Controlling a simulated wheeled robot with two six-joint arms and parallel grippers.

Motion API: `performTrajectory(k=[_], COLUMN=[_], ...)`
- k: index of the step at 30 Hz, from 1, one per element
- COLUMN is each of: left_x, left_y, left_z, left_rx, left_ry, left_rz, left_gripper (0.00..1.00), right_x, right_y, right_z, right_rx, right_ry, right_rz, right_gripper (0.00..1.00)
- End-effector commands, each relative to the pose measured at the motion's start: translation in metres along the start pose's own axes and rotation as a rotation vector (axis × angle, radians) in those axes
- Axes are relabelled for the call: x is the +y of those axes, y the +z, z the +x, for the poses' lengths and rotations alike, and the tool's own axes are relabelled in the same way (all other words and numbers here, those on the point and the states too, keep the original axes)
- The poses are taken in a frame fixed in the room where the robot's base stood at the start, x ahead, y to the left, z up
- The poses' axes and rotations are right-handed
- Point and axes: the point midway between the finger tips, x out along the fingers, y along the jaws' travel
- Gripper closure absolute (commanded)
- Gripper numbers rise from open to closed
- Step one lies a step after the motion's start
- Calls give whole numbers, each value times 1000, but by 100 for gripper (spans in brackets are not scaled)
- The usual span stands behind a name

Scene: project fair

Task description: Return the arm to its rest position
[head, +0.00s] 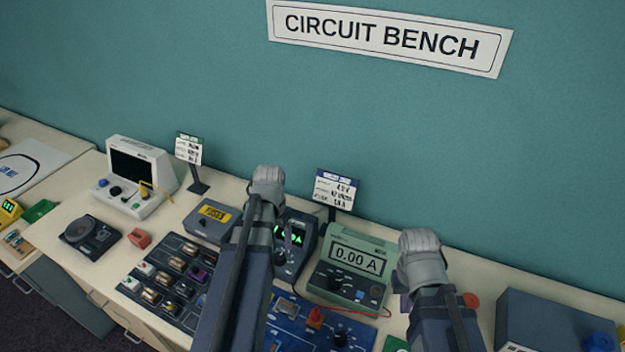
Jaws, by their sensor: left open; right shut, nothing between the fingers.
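My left arm rises from the lower middle, and its grey end with the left gripper (267,183) is above the bench in front of the teal wall. The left gripper is open and holds nothing; its fingertips are hard to make out. My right arm comes up from the lower right, and its grey end with the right gripper (421,257) is just right of the green meter. The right gripper is shut with nothing in it. Both arms hide parts of the bench behind them.
The bench holds a green meter (341,283) reading 0.00 A, a dark meter (299,259), a fuses box (201,229), a component tray (136,290), a white instrument (127,201) and a blue-grey box (540,318). Two sign cards (189,150) (335,190) stand along the back.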

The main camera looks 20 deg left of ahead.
Motion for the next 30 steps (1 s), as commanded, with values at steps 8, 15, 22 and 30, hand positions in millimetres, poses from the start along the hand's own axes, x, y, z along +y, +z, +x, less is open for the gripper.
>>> performTrajectory(k=[8,15,22,30], left_x=[40,154,229,256], left_y=[0,16,45,58], left_z=[8,27,38,41], left_rx=[-10,-37,-45,-46], left_ry=[-8,-47,-85,-103], left_rz=[40,150,227,254], left_gripper=[24,24,24,24], right_x=[-1,-3,-4,-4], right_y=[0,-2,-2,-2], right_z=[8,27,39,42], right_rx=[0,0,0,0], right_ry=[0,0,0,0], right_rz=[0,1,1,1], right_gripper=[100,100,100,100])
